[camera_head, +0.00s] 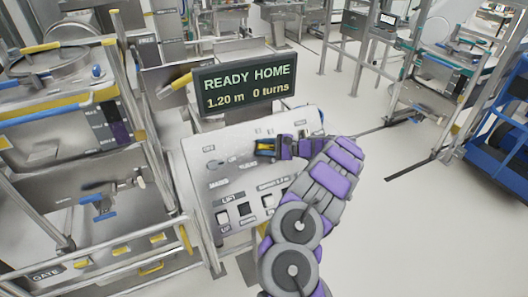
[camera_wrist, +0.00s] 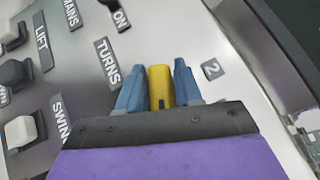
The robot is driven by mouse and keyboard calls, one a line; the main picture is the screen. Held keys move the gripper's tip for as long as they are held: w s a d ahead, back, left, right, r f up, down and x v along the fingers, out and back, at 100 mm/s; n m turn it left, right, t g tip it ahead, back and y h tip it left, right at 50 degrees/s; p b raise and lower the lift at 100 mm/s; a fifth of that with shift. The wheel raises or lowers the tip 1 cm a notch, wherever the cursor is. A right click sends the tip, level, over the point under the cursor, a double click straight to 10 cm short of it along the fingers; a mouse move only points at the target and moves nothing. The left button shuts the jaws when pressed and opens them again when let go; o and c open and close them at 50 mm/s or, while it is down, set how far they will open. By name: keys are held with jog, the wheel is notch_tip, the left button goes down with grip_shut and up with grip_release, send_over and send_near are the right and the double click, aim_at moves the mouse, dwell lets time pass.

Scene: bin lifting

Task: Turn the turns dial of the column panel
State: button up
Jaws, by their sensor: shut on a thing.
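The column panel (camera_head: 210,160) is a light grey sloped console in the middle of the head view. Its turns dial (camera_wrist: 160,87) shows in the wrist view as a yellow knob between the TURNS label (camera_wrist: 107,63) and a "2" mark (camera_wrist: 211,69). My gripper (camera_wrist: 158,90) has blue fingers on both sides of the yellow knob and is shut on it. In the head view my gripper (camera_head: 265,148) reaches the upper part of the panel, where my arm hides some of it. The display (camera_head: 245,84) above reads READY HOME, 1.20 m, 0 turns.
The LIFT label (camera_wrist: 42,41), SWING label (camera_wrist: 62,118) and several dark and white switches lie left of the dial in the wrist view. A steel frame with yellow rails (camera_head: 185,240) stands left of the panel. Open floor (camera_head: 400,225) lies to the right.

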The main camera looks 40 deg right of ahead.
jog(key=shift+d+f+m+t+h+b, duration=0.15)
jog(key=shift+m+t+h+b, duration=0.15)
jog(key=shift+m+t+b, duration=0.65)
jog(key=shift+m+p, duration=0.3)
jog(key=shift+m, duration=0.05)
jog(key=o, duration=0.7)
jog(key=shift+o, duration=0.8)
jog(key=shift+d, duration=0.15)
jog(key=shift+s, duration=0.1)
jog(key=shift+s+d, duration=0.1)
jog(key=shift+s, duration=0.15)
jog(key=p+v, duration=0.1)
jog(key=v, duration=1.5)
jog(key=shift+s+d, duration=0.2)
jog(key=shift+d, duration=0.1)
